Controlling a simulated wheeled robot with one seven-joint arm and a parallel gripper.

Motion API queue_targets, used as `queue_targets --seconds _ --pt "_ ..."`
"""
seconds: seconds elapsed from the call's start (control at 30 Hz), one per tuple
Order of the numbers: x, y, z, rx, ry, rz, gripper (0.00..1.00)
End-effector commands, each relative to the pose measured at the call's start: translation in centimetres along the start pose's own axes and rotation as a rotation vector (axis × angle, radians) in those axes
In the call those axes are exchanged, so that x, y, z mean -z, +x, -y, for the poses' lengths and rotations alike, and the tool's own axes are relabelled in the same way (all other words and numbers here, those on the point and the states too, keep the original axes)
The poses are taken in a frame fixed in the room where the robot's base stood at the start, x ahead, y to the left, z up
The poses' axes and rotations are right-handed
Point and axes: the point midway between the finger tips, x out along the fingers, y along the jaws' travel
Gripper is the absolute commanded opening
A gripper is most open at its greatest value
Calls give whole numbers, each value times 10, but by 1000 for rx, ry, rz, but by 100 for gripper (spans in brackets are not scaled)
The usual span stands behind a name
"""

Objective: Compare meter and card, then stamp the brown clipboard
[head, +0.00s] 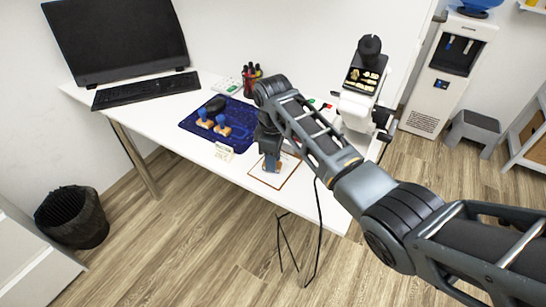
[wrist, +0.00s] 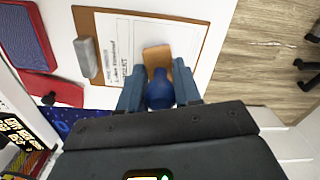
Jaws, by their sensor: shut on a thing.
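My gripper (wrist: 160,88) is shut on a stamp with a round blue handle (wrist: 160,93) and a wooden base (wrist: 157,57). In the head view my gripper (head: 271,165) is low over the brown clipboard (head: 281,187) at the desk's front edge. In the wrist view the clipboard (wrist: 84,20) holds a white sheet with printed text and has a grey clip. The stamp base is over the sheet; I cannot tell whether it touches. A black-and-white instrument, perhaps the meter (head: 364,78), stands at the right. A small white card (head: 224,153) stands left of the clipboard; its writing is unreadable.
A red-edged pad (wrist: 25,38) lies beside the clipboard. Floor is open before the desk.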

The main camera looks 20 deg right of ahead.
Motion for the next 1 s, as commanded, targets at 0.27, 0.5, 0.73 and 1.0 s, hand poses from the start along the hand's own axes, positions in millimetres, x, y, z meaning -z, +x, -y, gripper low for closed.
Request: queue_targets --seconds 0.27,0.5,0.73,1.0 --pt "0 4 0 0 0 0 14" --pt "0 6 0 0 0 0 14" --pt "0 7 0 0 0 0 14" --pt "0 7 0 0 0 0 14"
